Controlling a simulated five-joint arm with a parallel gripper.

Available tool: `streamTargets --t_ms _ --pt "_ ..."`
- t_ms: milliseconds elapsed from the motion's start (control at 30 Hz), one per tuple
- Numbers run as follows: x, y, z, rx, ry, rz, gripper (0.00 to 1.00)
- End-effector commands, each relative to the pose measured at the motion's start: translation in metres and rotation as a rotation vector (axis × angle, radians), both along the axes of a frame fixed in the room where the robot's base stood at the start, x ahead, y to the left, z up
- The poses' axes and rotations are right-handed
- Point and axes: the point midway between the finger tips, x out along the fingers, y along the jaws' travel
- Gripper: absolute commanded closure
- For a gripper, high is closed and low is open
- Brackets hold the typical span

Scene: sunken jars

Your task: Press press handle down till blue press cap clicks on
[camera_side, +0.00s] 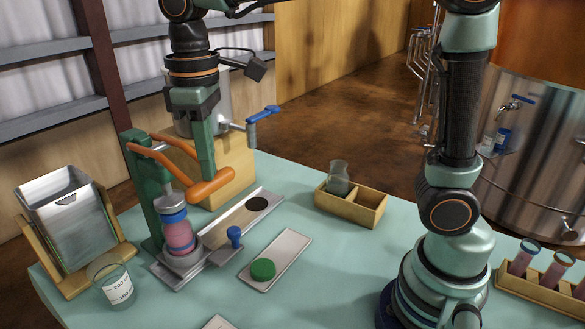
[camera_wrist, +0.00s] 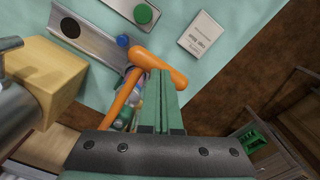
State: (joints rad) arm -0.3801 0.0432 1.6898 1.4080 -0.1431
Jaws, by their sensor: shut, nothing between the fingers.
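The orange press handle (camera_side: 212,187) slopes from the green press frame (camera_side: 145,190) down to its thick grip. It also shows in the wrist view (camera_wrist: 174,74). My gripper (camera_side: 208,178) is shut and empty, pointing down with its fingertips at the top of the grip. In the wrist view my fingers (camera_wrist: 161,73) overlap the grip; contact is hard to tell. The blue press cap (camera_side: 174,216) is on top of the pink-filled jar (camera_side: 179,236), directly under the silver press head (camera_side: 172,202). Whether the cap is clicked on cannot be seen.
A metal track (camera_side: 215,232) with a blue knob (camera_side: 234,237) lies beside the jar. A green cap (camera_side: 263,270) sits on a grey plate. A beaker (camera_side: 111,284) and tilted tray rack (camera_side: 70,215) stand left. A wooden box (camera_side: 352,206) stands behind right.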

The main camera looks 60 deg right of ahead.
Motion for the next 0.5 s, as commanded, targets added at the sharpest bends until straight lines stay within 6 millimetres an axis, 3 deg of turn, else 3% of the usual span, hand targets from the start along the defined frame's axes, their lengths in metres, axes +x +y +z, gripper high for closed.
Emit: streamTargets --t_ms 500 --pt "0.0000 -0.0001 -0.0056 -0.001 0.003 0.000 1.00"
